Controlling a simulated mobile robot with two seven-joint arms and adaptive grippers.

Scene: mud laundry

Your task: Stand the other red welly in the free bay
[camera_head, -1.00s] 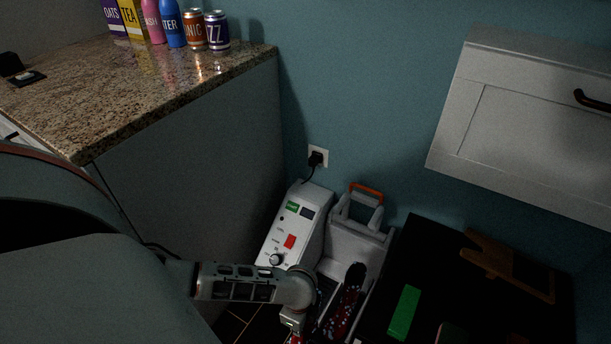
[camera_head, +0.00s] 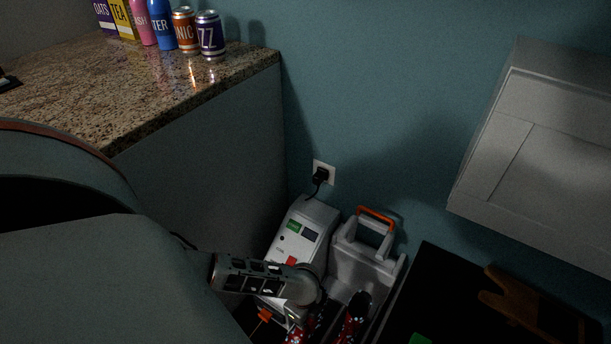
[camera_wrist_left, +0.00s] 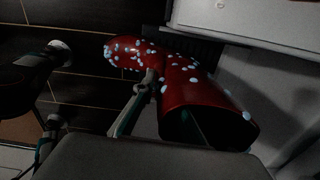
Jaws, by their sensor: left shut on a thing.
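A red welly with pale dots (camera_wrist_left: 190,82) is held by my left gripper (camera_wrist_left: 150,84), which is shut on it around the middle. In the left wrist view its toe points left and its dark open top faces lower right. My left gripper (camera_head: 296,324) is low in the head view, in front of the white-and-grey machine (camera_head: 302,240), with red dotted parts of the held welly just below. Another red dotted welly (camera_head: 348,327) stands with its dark opening up in front of the orange-handled grey part. The free bay cannot be made out clearly. My right gripper is out of view.
A grey unit with an orange handle (camera_head: 374,216) stands against the wall beside the machine. A black bench (camera_head: 425,290) is to its right, a wall cabinet (camera_head: 560,150) above. A granite counter (camera_head: 110,95) with cans and bottles is at left.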

